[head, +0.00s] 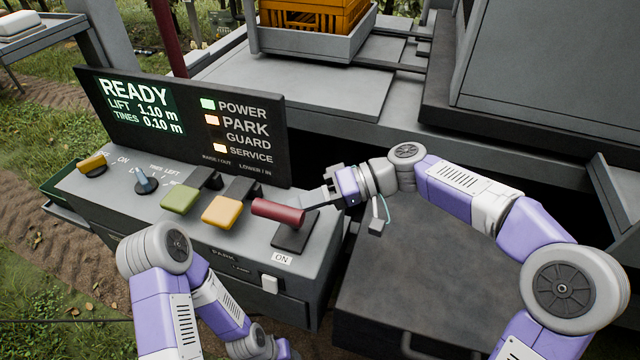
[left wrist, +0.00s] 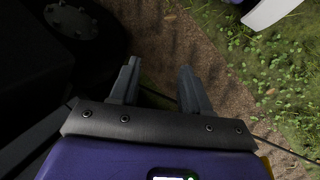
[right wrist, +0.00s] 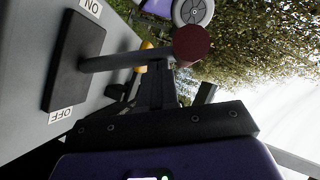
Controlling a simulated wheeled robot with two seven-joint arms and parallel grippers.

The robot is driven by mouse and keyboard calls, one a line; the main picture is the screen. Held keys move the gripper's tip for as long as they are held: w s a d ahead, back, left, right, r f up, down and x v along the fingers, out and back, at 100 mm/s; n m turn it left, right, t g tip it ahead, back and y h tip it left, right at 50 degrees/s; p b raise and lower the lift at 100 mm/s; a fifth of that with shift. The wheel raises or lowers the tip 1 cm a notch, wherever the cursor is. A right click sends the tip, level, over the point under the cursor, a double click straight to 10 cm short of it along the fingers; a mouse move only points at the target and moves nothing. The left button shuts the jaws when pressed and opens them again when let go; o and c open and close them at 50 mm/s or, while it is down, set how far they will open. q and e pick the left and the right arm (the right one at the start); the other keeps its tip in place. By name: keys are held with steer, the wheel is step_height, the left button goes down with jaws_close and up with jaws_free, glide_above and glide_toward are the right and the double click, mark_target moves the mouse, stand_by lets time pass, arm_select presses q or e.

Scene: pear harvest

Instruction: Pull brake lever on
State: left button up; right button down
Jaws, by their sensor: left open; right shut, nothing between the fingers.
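The brake lever (head: 279,212) has a thick dark-red grip and stands on a dark slotted plate at the right end of the console. An ON label (head: 282,258) is at the plate's near end. In the right wrist view the red grip (right wrist: 191,44) is seen end-on, with its shaft running to the plate between ON and OFF labels (right wrist: 61,114). My right gripper (head: 325,200) is shut and empty at the lever's far side, close to the grip; contact cannot be told. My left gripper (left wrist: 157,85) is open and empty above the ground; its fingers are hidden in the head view.
Yellow (head: 226,211) and green (head: 180,199) paddles and two knobs sit left of the lever. The display panel (head: 185,125) reads READY, with lights by POWER, PARK and SERVICE. A dark box (head: 420,285) stands on the right. An orange crate (head: 310,15) is behind.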

stand_by(0.6)
steer(key=w+p+v, duration=0.1)
steer(key=p+v, duration=0.1)
steer(key=v, duration=0.4)
steer(key=w+r+p+v, duration=0.1)
steer(key=p+v, duration=0.1)
steer(key=v, duration=0.5)
steer(key=shift+w+a, duration=0.3)
steer(key=shift+a, duration=0.15)
steer(key=shift+f, duration=0.15)
